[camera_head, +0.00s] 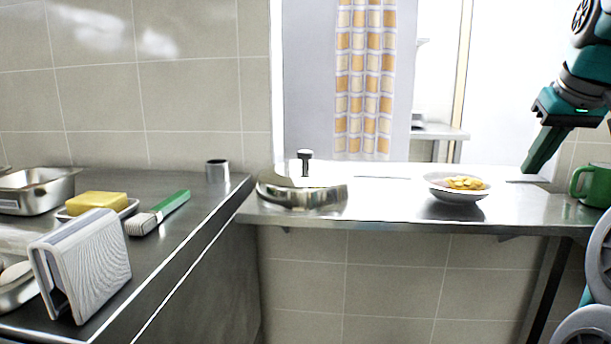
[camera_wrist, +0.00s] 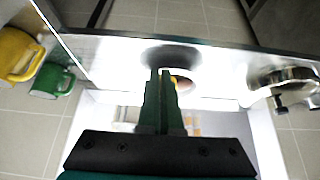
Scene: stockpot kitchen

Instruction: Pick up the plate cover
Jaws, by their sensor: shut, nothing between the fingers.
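The plate cover (camera_head: 318,196) is a shiny metal lid with a dark upright knob. It sits on the left part of the metal shelf in the head view. It also shows at the right edge of the wrist view (camera_wrist: 286,76). My gripper (camera_head: 528,168) is green, points down and is shut and empty. It is over the right part of the shelf, well apart from the cover, with the bowl of food between them. In the wrist view its closed fingers (camera_wrist: 163,74) partly hide the bowl.
A bowl (camera_head: 456,195) with yellow food stands on the shelf (camera_head: 390,208). A green mug (camera_head: 594,186) is at the right; a yellow mug (camera_wrist: 14,54) shows in the wrist view. The left counter holds a brush (camera_head: 160,212), a sponge (camera_head: 96,203) and a metal cup (camera_head: 217,171).

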